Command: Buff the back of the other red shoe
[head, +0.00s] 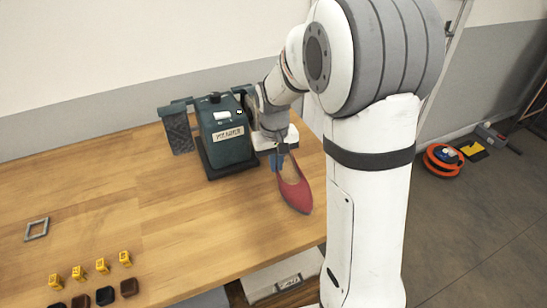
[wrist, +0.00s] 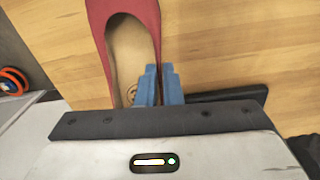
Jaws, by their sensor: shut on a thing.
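A red shoe (head: 296,191) with a tan insole is at the table's right side, its toe toward the front right. In the wrist view the red shoe (wrist: 148,12) has its open top facing the camera. My gripper (head: 279,163) is shut on it; the blue fingers (wrist: 160,85) pinch one side wall near the back. I cannot tell whether the shoe touches the table. The dark green polisher (head: 222,148) stands just left of my gripper. Its left grey roller (head: 178,132) shows; its right side is partly hidden by my arm. No second red shoe is visible.
Several yellow tags (head: 102,266) and dark small blocks (head: 105,296) line the wooden table's (head: 180,220) front left. A grey square frame (head: 37,229) lies farther left. The middle of the table is clear. An orange reel (head: 443,160) is on the floor at right.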

